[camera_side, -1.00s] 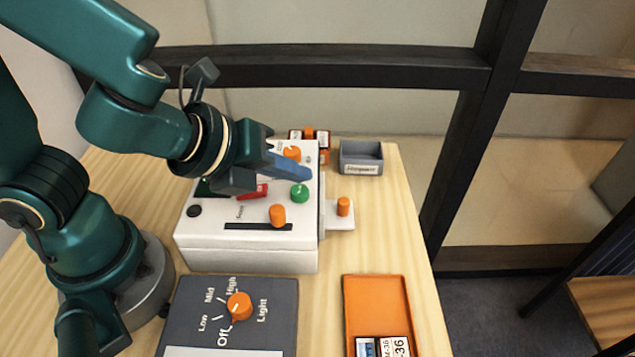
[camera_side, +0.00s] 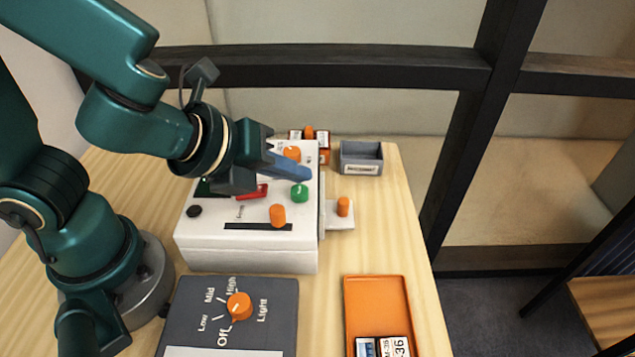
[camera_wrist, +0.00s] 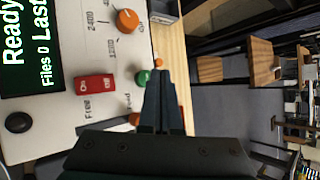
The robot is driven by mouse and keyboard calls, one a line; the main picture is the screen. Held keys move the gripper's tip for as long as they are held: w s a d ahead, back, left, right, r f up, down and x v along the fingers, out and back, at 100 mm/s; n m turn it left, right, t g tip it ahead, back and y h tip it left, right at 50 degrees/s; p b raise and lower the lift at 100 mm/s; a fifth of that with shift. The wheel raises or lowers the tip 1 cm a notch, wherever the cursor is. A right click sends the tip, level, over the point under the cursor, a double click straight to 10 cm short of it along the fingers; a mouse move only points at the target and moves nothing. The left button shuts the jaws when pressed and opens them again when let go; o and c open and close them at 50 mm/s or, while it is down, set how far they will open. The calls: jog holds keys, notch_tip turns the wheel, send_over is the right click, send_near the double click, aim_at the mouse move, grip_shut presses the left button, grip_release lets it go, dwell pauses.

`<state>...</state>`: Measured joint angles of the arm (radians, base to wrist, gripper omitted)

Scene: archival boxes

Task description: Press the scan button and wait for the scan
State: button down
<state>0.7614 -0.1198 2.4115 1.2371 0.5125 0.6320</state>
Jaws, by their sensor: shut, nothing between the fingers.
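The white scanner box (camera_side: 245,258) stands on the wooden table. The green button (camera_side: 299,193) sits on its top face near the right side; it also shows in the wrist view (camera_wrist: 143,77), left of my fingertips. My gripper (camera_side: 308,173) is shut and empty, with its fingertips just above and behind the button in the side view. I cannot tell whether they touch it. In the wrist view the dark screen (camera_wrist: 30,50) reads "Ready", "Files 0" and "Last". A red switch (camera_wrist: 95,87) and an orange dial (camera_wrist: 128,20) marked with numbers are on the same face.
An orange slider knob (camera_side: 278,215) is at the front of the scanner, and a drawer with an orange knob (camera_side: 343,206) sticks out right. A grey bin (camera_side: 361,158) stands behind. A grey light panel (camera_side: 185,325) and an orange tray (camera_side: 377,300) lie in front.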

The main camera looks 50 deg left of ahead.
aim_at(294, 203)
dwell(0.4)
jog(key=shift+f, duration=0.4)
jog(key=shift+f, duration=0.45)
dwell(0.5)
dwell(0.3)
jog(key=shift+r, duration=0.9)
jog(key=shift+r, duration=2.5)
dwell(2.6)
